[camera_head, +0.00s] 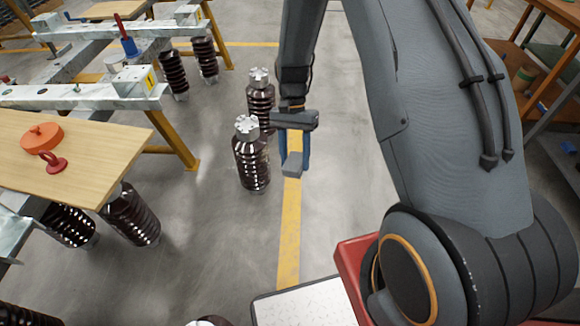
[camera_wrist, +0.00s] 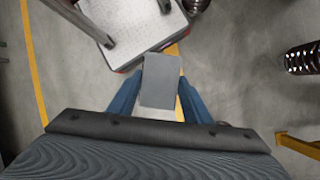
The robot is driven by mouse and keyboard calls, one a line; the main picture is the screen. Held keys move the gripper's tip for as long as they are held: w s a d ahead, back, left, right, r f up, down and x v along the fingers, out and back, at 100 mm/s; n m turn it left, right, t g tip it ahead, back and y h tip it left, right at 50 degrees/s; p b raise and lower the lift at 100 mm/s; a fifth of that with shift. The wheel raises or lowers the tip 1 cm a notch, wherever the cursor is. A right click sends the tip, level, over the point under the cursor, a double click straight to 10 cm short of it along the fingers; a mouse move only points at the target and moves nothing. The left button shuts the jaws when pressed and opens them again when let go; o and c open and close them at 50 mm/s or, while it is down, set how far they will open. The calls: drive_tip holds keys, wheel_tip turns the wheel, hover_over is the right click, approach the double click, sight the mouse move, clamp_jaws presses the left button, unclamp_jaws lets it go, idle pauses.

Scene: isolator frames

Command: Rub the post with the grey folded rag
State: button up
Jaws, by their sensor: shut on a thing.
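My gripper (camera_head: 294,158), with blue fingers, is shut on the grey folded rag (camera_head: 292,169). In the wrist view the rag (camera_wrist: 161,78) is a flat grey block between the fingers (camera_wrist: 160,100). Dark brown ribbed posts with pale metal caps stand on the floor. The nearer post (camera_head: 251,160) is just left of my gripper in the head view, and another post (camera_head: 260,100) stands behind it. I cannot tell which post the task means. The rag appears apart from both. A ribbed post (camera_wrist: 303,58) also shows at the right of the wrist view.
A wooden board (camera_head: 85,150) at left bears an orange disc (camera_head: 42,137) and a red ring-topped piece (camera_head: 53,162). Steel frames (camera_head: 90,97) with more ribbed posts stand behind and beneath. A yellow floor line (camera_head: 289,230) runs below my gripper. Shelving (camera_head: 540,65) stands at far right.

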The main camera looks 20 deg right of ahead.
drive_tip(key=w+a+f+m+y+b, duration=0.2)
drive_tip(key=w+f+m+y+b, duration=0.35)
drive_tip(key=f+m+b, duration=0.6)
drive_tip(key=w+a+f+m+y+b, duration=0.2)
drive_tip(key=w+f+m+y+b, duration=0.2)
drive_tip(key=w+f+m+b, duration=0.5)
drive_tip(key=w+d+f+m+t+y+b, duration=0.2)
drive_tip(key=w+d+f+m+t+b, duration=0.55)
drive_tip(key=b, duration=0.55)
drive_tip(key=w+d+f+m+t+y+b, duration=0.1)
drive_tip(key=w+d+f+m+t+b, duration=0.3)
drive_tip(key=w+f+m+t+b, duration=0.65)
drive_tip(key=shift+n+g, duration=0.75)
drive_tip(key=shift+g, duration=0.15)
drive_tip(key=shift+w+a+f+b, duration=0.1)
drive_tip(key=shift+w+a+b, duration=0.2)
drive_tip(key=shift+a, duration=0.55)
drive_tip(key=shift+w+a+f+b, duration=0.1)
drive_tip(key=shift+a+b, duration=0.35)
drive_tip(key=shift+a, duration=0.45)
drive_tip(key=shift+w+a+f+b, duration=0.1)
drive_tip(key=shift+w+a+b, duration=0.2)
drive_tip(key=shift+a, duration=0.55)
drive_tip(key=shift+w+a, duration=0.2)
drive_tip(key=shift+a, duration=0.65)
